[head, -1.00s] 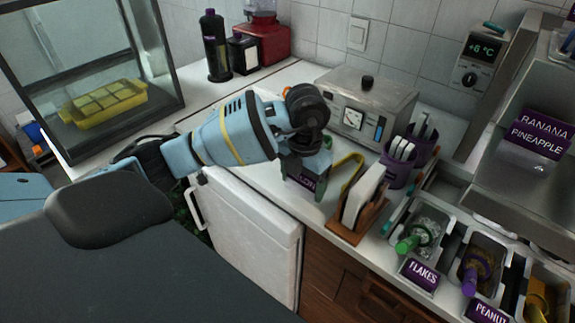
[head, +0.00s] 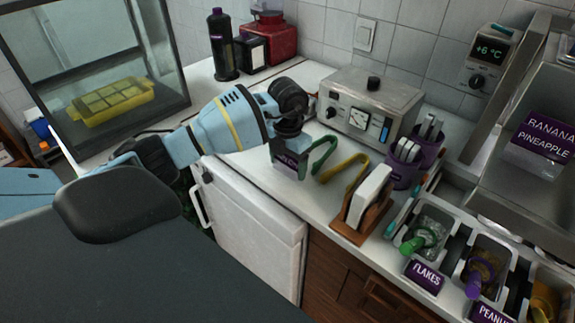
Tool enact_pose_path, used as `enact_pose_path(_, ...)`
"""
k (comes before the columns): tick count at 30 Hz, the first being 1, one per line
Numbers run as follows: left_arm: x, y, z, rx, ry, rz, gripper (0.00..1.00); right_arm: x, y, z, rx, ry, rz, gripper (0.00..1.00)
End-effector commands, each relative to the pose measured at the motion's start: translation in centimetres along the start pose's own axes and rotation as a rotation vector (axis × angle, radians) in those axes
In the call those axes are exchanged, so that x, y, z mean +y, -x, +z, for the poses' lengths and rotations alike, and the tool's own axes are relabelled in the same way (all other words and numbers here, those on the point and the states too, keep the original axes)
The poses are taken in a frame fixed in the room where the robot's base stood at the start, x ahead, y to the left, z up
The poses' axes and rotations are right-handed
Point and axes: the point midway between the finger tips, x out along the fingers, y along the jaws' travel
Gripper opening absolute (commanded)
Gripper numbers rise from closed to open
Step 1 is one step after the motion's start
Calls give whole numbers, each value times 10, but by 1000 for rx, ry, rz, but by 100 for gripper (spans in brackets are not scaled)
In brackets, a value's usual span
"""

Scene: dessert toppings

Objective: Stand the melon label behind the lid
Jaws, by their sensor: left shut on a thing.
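My left gripper (head: 288,152) points down over the white counter beside the tongs, shut on a small purple label with white letters. Only part of the label (head: 290,166) shows between the dark fingers, and its word is partly hidden. In the earlier head frame its letters end in "ON", so it looks like the melon label. Purple banana and pineapple labels (head: 541,136) stand close together on the steel unit at the right. I cannot tell for sure which steel part is the lid. My right gripper is not in view.
Green tongs (head: 323,153) and yellow tongs (head: 349,182) lie right of the gripper, by a wooden holder (head: 359,229) with white cards. A steel warmer (head: 368,103) and purple cups (head: 399,170) stand behind. Topping tubs (head: 428,233) line the right.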

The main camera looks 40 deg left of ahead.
Motion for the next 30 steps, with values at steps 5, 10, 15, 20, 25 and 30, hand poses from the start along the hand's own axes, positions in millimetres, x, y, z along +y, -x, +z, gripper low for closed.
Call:
enact_pose_path(5, 1, -12, 1, -4, 1, 0, 52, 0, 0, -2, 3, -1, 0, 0)
enact_pose_path(10, 0, -12, 1, -3, 0, 0, 52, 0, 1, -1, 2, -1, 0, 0)
enact_pose_path(15, 0, -16, 0, -2, 1, 1, 52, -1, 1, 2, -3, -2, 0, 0)
enact_pose_path(20, 0, -16, 0, -2, 1, 1, 96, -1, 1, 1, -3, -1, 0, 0)
enact_pose_path(25, 0, -16, 0, -2, 1, 1, 98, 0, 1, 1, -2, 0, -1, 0)
enact_pose_path(30, 0, -13, 0, -3, 1, 0, 98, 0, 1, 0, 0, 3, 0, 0)
